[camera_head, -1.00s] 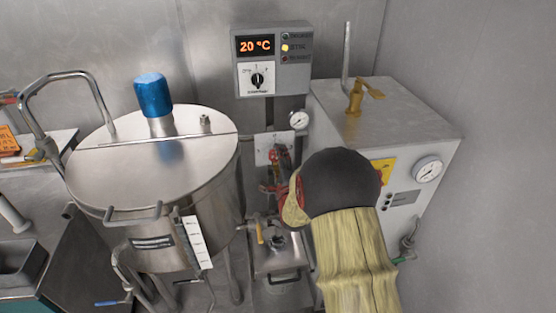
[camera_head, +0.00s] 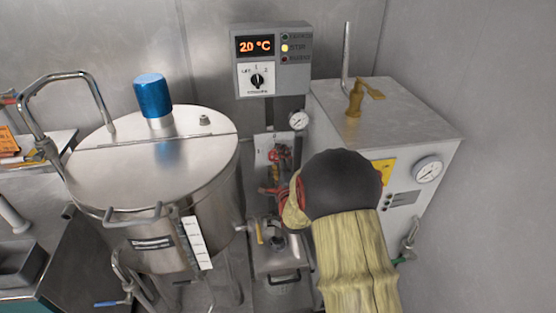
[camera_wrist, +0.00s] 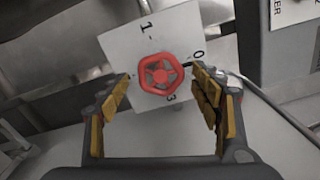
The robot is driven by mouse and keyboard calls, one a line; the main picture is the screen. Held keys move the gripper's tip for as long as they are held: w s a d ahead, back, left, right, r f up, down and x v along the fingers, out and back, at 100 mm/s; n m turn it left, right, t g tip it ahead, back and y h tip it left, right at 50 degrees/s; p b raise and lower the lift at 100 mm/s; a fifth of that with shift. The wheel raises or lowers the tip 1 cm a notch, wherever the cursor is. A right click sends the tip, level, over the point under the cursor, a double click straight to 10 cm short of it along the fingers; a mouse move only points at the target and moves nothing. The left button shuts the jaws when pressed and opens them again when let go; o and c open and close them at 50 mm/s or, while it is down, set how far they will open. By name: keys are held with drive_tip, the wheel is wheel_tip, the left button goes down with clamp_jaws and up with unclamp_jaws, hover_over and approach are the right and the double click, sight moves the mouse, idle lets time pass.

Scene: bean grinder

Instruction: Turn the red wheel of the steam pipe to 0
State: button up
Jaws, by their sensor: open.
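The red wheel (camera_wrist: 160,74) is a small rounded handwheel on a white dial plate (camera_wrist: 122,45) in the wrist view. The plate carries the figures 1, 0 and 3. A dark mark sits at the wheel's upper right, beside the 0; I cannot tell if it is a pointer or a scale line. My gripper (camera_wrist: 161,76) is open, with its yellow-padded fingers to the left and right of the wheel. Contact with the wheel cannot be told. In the head view my arm largely hides the gripper and the wheel in front of the plate (camera_head: 263,143).
A large steel kettle (camera_head: 150,165) with a blue motor stands left of my arm. A grey boiler box (camera_head: 425,125) with a gauge stands at right. A control box (camera_head: 273,60) reading 20 °C hangs above. Room between kettle and boiler is narrow.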

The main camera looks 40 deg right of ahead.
drive_tip(key=v, duration=1.1)
drive_tip(key=shift+a, duration=0.2)
drive_tip(key=shift+s, duration=0.15)
drive_tip(key=s+a+f+n+g+y, duration=0.1)
drive_tip(key=s+f+n+g, duration=0.1)
drive_tip(key=f+n+g, duration=0.3)
drive_tip(key=s+a+f+n+g+y, duration=0.1)
drive_tip(key=s+f+n+y, duration=0.15)
drive_tip(key=f, duration=0.55)
drive_tip(key=s+a+n+g+y, duration=0.2)
drive_tip(key=s+a+n+g, duration=0.15)
drive_tip(key=a+n, duration=0.2)
drive_tip(key=s+a+r+n+y+p, duration=0.1)
drive_tip(key=s+a+r+n, duration=0.2)
drive_tip(key=a+r, duration=0.4)
drive_tip(key=s+a+r+n+y+p, duration=0.1)
drive_tip(key=s+a+r+n, duration=0.3)
drive_tip(key=r, duration=0.7)
drive_tip(key=s+a+r+n+y+p, duration=0.1)
drive_tip(key=s+a+r+n, duration=0.2)
drive_tip(key=a+r+n, duration=0.4)
drive_tip(key=a+r, duration=0.2)
drive_tip(key=a, duration=0.2)
drive_tip(key=shift+s+r+y, duration=0.25)
drive_tip(key=shift+s+y, duration=0.1)
